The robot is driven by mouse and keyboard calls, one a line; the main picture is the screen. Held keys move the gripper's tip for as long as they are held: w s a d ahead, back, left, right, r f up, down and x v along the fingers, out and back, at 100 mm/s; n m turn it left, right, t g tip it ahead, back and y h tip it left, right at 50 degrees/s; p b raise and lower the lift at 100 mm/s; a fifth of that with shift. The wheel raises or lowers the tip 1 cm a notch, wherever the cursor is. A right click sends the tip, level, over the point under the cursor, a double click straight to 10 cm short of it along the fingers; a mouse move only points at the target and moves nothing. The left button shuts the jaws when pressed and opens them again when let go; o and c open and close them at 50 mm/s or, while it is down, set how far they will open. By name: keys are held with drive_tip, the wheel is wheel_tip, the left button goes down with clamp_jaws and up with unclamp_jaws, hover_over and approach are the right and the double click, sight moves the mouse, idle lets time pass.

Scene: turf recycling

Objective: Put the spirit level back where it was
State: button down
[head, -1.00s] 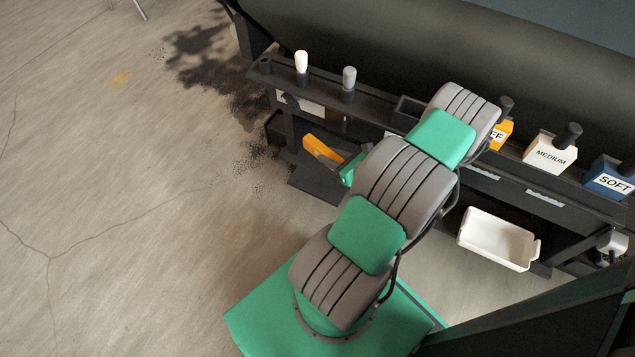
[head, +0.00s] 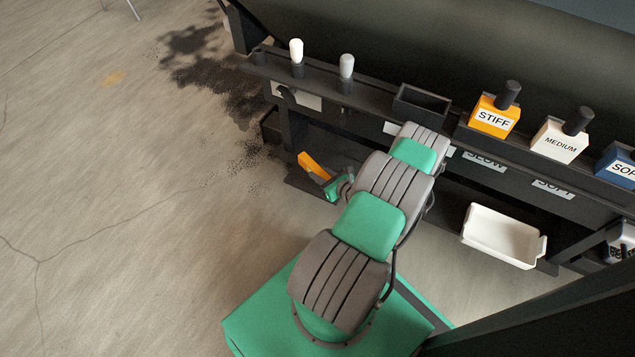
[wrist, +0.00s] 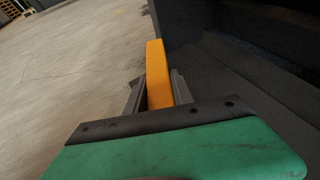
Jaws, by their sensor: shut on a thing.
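The spirit level is the orange bar (head: 314,166) beyond my arm in the head view. It also shows in the wrist view (wrist: 157,72), upright in the picture and pointing away from the camera. My gripper (wrist: 156,98) is shut on it, with a grey finger along each side. In the head view the gripper (head: 328,180) is small and partly hidden, low in front of the dark bench. The near end of the level is hidden behind the gripper's dark edge. I cannot tell whether the level touches anything else.
A dark bench (head: 365,101) carries white and grey knobs, an open black tray (head: 422,103) and blocks marked STIFF (head: 494,117), MEDIUM (head: 557,142) and SOFT (head: 616,168). A white bin (head: 500,238) stands below. Floor (head: 120,190) at the left is clear apart from dark crumbs.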

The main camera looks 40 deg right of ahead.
drive_tip(key=shift+w+f+b, duration=0.2)
drive_tip(key=shift+f+b, duration=0.35)
drive_tip(key=shift+f, duration=0.45)
drive_tip(key=shift+w+f+b, duration=0.2)
drive_tip(key=shift+f+b, duration=0.3)
drive_tip(key=shift+f, duration=0.45)
drive_tip(key=shift+f, duration=0.2)
drive_tip(key=c, duration=1.1)
unclamp_jaws()
drive_tip(key=shift+r, duration=0.1)
drive_tip(key=shift+r, duration=0.2)
drive_tip(key=p+v, duration=0.3)
drive_tip(key=v, duration=0.9)
drive_tip(key=shift+f+p, duration=0.15)
drive_tip(key=shift+p, duration=0.25)
